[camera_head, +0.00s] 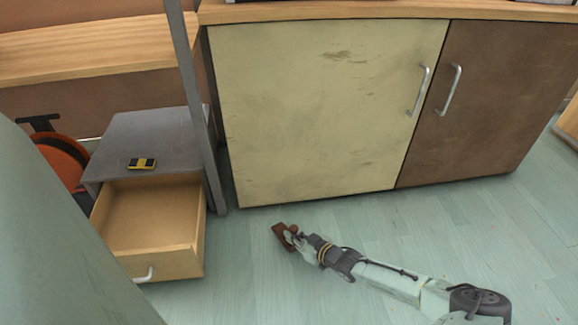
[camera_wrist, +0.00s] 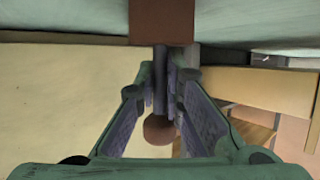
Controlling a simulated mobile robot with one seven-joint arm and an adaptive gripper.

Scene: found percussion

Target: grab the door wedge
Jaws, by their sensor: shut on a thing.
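The door wedge (camera_head: 281,236) is a small brown block with a round brown knob, on or just above the floor in front of the cream cabinet door. In the wrist view the wedge's brown block (camera_wrist: 161,22) is at the top, with a dark stem running down to the round knob (camera_wrist: 159,129). My gripper (camera_head: 293,238) reaches it from the right. Its fingers (camera_wrist: 162,88) are closed on the stem, between block and knob. I cannot tell whether the wedge touches the floor.
A grey drawer unit (camera_head: 150,135) with its drawer (camera_head: 160,262) pulled open stands at left. A yellow and black object (camera_head: 142,163) lies on top. The cabinet with cream (camera_head: 320,110) and brown doors (camera_head: 490,110) is behind. Floor (camera_head: 420,225) on the right is clear.

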